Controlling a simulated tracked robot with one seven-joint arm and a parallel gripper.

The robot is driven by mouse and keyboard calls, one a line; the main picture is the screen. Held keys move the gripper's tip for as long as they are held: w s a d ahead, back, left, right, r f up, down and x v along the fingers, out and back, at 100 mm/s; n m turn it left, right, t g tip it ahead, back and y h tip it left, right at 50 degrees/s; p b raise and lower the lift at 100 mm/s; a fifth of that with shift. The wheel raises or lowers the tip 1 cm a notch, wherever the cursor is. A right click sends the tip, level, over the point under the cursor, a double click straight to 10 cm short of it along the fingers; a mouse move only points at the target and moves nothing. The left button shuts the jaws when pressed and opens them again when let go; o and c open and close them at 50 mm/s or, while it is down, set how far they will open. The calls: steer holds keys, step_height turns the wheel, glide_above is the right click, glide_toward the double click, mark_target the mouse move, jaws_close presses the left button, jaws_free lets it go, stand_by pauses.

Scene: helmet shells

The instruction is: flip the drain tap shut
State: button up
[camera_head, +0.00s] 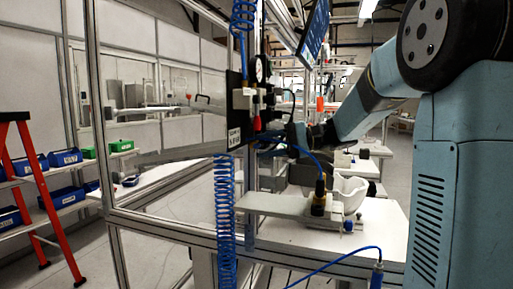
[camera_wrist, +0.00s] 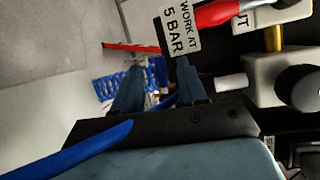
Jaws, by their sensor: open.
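The drain tap's red lever (camera_wrist: 216,13) shows at the top of the wrist view, cut by the frame edge, overlapping the corner of a white sign (camera_wrist: 178,28) reading "WORK AT 5 BAR". In the head view a small red part (camera_head: 257,124), probably the same lever, hangs below the grey air unit (camera_head: 243,99) on the black panel. My gripper (camera_wrist: 160,84) is open, with nothing between its two dark fingers. The lever lies beyond and above the right finger, apart from it as far as I can tell. In the head view my gripper (camera_head: 297,136) is right of the panel, partly hidden.
A round gauge (camera_head: 260,69) sits above the air unit. Coiled blue hoses (camera_head: 225,215) hang beside the metal frame post. A blue hose (camera_wrist: 75,150) crosses the wrist view's lower left. A white helmet shell (camera_head: 350,192) stands on the bench (camera_head: 385,222) below.

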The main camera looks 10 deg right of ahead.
mark_target(260, 146)
steer(key=shift+a+f, duration=0.15)
steer(key=shift+a, duration=0.6)
steer(key=shift+a+f, duration=0.1)
steer(key=shift+a, duration=0.65)
steer(key=shift+c, duration=0.3)
jaws_close()
